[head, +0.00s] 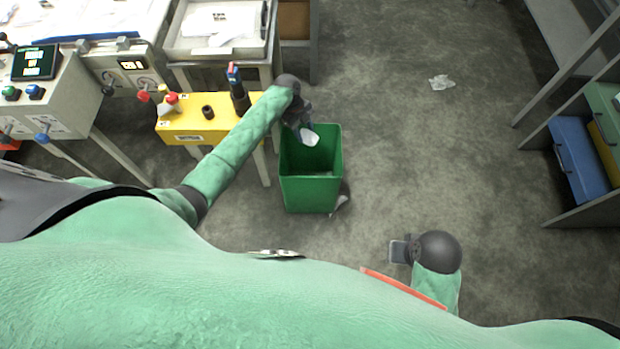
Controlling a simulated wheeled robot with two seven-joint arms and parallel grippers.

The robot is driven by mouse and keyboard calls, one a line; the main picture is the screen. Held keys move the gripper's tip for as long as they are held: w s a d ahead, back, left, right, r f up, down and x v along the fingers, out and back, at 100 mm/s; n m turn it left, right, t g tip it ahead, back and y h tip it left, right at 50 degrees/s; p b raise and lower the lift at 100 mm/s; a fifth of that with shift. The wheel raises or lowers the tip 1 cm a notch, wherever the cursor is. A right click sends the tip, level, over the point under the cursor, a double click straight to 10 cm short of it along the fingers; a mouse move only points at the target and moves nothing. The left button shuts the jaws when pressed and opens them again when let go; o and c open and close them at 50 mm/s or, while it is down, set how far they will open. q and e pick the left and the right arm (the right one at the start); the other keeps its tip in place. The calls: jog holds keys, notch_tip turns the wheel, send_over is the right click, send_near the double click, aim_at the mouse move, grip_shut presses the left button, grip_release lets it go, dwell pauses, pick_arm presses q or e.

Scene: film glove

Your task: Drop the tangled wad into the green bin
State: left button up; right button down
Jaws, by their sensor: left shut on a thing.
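The green bin (309,193) stands on the floor in front of me, right of the yellow table, with its open top facing up. My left gripper (306,132) is over the far left part of the bin's opening. It is shut on a small white tangled wad (310,139), which shows against the dark inside of the bin. I cannot tell whether the wad is above the rim or just below it. My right gripper (398,251) is at the lower right, away from the bin, and its fingers are too small to read.
A yellow table (190,130) with knobs and a dark post is left of the bin. White machines and trays fill the upper left. Pale scraps lie on the floor beside the bin (340,204) and farther off (441,82). Shelves with a blue bin (580,160) stand at right.

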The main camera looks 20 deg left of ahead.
pick_arm(q)
jog(key=o, duration=1.4)
jog(key=shift+w+a+r, duration=0.15)
jog(key=shift+a+r, duration=0.15)
jog(key=shift+r, duration=0.2)
jog(key=b+v, duration=0.1)
jog(key=v, duration=0.5)
jog(key=shift+r, duration=0.3)
pick_arm(e)
jog(key=shift+w+a+f, duration=0.25)
jog(key=shift+a+f, duration=0.15)
jog(key=shift+f, duration=0.15)
jog(key=shift+w+a+f, duration=0.2)
jog(key=shift+a+f, duration=0.15)
jog(key=shift+f, duration=0.2)
jog(key=shift+a+r, duration=0.1)
jog(key=shift+r, duration=0.05)
jog(key=shift+a, duration=0.1)
